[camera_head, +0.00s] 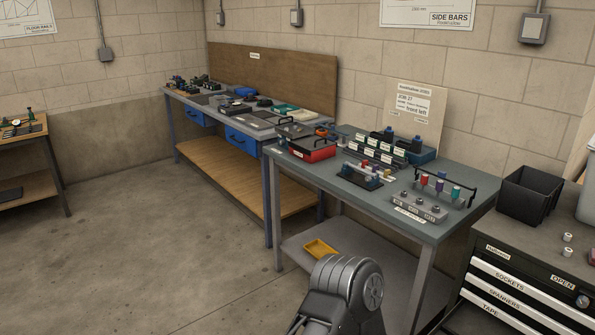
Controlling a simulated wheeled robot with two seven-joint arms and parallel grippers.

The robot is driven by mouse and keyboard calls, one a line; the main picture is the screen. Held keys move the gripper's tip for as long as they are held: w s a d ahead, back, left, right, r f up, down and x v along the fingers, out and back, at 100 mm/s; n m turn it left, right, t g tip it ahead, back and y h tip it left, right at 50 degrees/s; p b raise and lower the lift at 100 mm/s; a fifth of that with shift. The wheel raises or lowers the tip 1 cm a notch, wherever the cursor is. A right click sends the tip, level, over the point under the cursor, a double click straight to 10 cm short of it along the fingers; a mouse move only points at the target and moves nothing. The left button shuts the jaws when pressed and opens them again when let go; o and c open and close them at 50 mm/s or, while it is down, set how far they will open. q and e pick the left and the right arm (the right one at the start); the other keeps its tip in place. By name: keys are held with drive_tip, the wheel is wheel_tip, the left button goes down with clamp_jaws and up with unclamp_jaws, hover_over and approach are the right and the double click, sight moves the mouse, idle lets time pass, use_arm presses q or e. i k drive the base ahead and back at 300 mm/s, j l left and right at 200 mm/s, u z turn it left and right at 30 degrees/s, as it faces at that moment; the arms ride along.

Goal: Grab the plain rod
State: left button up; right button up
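I cannot pick out a plain rod for certain at this distance. On the near grey bench (317,187) stands a light grey block (418,207) with several round knobs or posts along it and a label on its front. Behind it are several small upright pieces with red, purple and teal parts, beneath a thin black bar (447,177). A dark rack with white labels (372,156) stands further back, and a small dark blue-grey fixture (361,176) sits in front of it. A dark grey link of my own arm shows at the bottom centre. Neither gripper shows.
A red and black toolbox (312,153) sits at the bench's left end. A yellow tray (320,248) lies on the lower shelf. A black bin (528,193) stands on a dark drawer cabinet (525,273) at right. The floor (160,260) at left is clear.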

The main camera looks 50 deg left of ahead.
sight(348, 165)
drive_tip(key=u, duration=0.9)
drive_tip(key=i+j, duration=1.15)
drive_tip(key=j, duration=0.15)
drive_tip(key=z, duration=1.25)
drive_tip(key=j+z, duration=0.75)
drive_tip(key=j, duration=0.2)
drive_tip(key=k+j+z, duration=0.15)
drive_tip(key=j+z, duration=0.2)
drive_tip(key=k+j+z, duration=0.15)
drive_tip(key=j+z, duration=0.25)
drive_tip(key=k+j, duration=0.2)
drive_tip(key=j, duration=0.2)
drive_tip(key=k+j, duration=0.15)
drive_tip(key=j, duration=0.25)
drive_tip(key=k+j+z, duration=0.1)
drive_tip(key=j, duration=0.3)
drive_tip(key=k+j, duration=0.25)
drive_tip(key=j, duration=0.1)
